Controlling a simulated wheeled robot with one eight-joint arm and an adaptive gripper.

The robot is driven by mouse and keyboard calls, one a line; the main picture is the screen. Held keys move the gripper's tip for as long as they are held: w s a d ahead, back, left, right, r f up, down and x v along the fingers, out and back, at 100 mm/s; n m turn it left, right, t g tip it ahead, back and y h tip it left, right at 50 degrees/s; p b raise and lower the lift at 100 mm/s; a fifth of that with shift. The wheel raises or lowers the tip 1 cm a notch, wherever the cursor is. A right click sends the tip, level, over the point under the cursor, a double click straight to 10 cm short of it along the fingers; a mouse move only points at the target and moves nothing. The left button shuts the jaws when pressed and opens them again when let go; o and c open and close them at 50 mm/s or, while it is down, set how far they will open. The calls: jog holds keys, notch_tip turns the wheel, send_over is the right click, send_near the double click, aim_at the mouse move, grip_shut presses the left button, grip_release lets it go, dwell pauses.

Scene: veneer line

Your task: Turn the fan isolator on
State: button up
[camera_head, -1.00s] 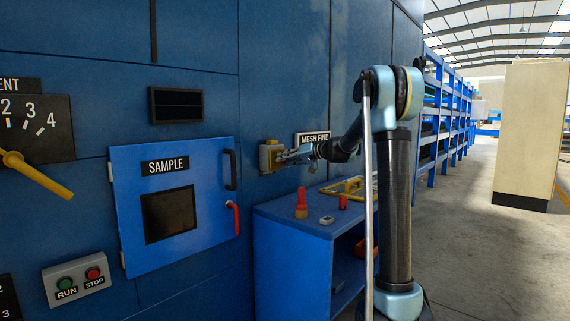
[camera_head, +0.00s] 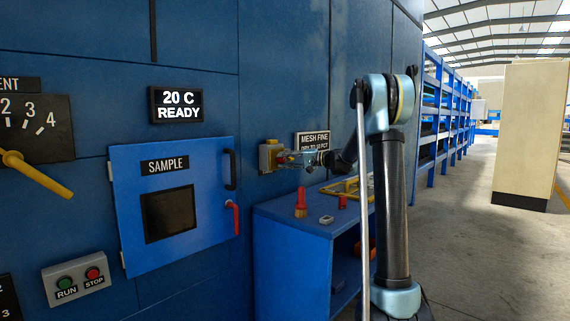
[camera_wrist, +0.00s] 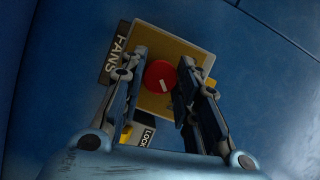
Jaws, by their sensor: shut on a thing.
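The fan isolator is a yellow box (camera_wrist: 188,52) with a round red knob (camera_wrist: 160,77) bearing a white pointer mark, seen in the wrist view. A dark FANS label (camera_wrist: 116,52) is beside it and a LOCK label (camera_wrist: 145,137) lies below. My gripper (camera_wrist: 161,62) has one finger on each side of the knob and is shut on it. The white mark sits at a slant between the fingers. In the head view the isolator (camera_head: 267,156) is on the blue wall, with my gripper (camera_head: 284,159) against its right side, hiding the knob.
The blue SAMPLE door (camera_head: 211,178) is left of the isolator. A blue cabinet (camera_head: 292,222) stands below, with a red-handled brush (camera_head: 301,203) and a yellow frame (camera_head: 345,189) on top. Open floor lies right.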

jog(key=shift+w+d, duration=0.15)
jog(key=shift+d, duration=0.05)
jog(key=o, duration=1.1)
jog(key=shift+f, duration=0.15)
jog(key=v, duration=1.2)
